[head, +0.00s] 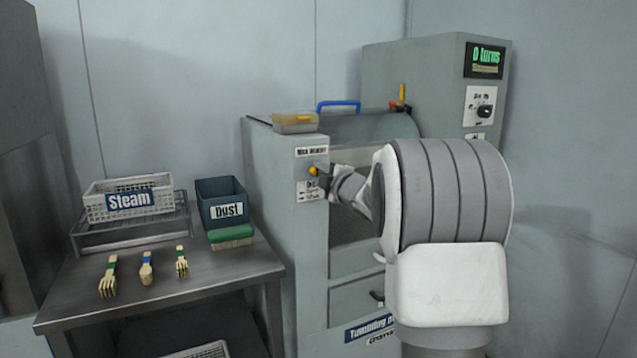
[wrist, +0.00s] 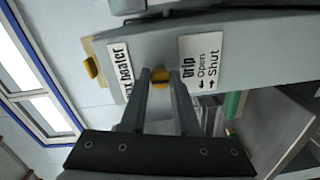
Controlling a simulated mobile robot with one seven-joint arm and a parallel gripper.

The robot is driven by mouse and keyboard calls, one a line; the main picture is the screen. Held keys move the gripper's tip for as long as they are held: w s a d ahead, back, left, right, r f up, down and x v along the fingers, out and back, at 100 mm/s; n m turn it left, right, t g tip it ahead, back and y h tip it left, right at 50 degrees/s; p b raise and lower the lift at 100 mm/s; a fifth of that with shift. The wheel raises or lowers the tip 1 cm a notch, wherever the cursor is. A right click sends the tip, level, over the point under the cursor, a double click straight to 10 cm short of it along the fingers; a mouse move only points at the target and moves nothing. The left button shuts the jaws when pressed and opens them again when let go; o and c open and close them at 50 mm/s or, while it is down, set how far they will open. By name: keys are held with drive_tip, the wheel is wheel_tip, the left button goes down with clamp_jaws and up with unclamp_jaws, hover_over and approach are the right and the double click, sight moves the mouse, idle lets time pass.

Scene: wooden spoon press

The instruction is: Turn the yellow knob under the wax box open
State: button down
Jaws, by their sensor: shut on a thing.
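The yellow knob (head: 313,170) is on the front of the grey cabinet, below a label that reads as wax heater. In the wrist view the knob (wrist: 160,78) sits between my fingertips. The drip plate (wrist: 203,62) beside it carries the words Open and Shut with arrows. My gripper (head: 322,176) reaches in from the right and is shut on the knob; it also shows in the wrist view (wrist: 161,82). The wax box (head: 295,122) is a translucent box on top of the cabinet. The knob's exact turn angle is hard to read.
The tumbling drum (head: 375,126) and a control cabinet (head: 425,70) showing 0 turns stand behind my arm.

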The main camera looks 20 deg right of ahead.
drive_tip(key=shift+n, duration=0.5)
drive_tip(key=c, duration=0.6)
unclamp_jaws()
drive_tip(key=shift+c, duration=0.2)
drive_tip(key=shift+s, duration=0.1)
drive_tip(key=s+p, duration=0.2)
drive_tip(key=s, duration=1.5)
drive_tip(key=shift+d+r, duration=0.25)
drive_tip(key=shift+d, duration=0.05)
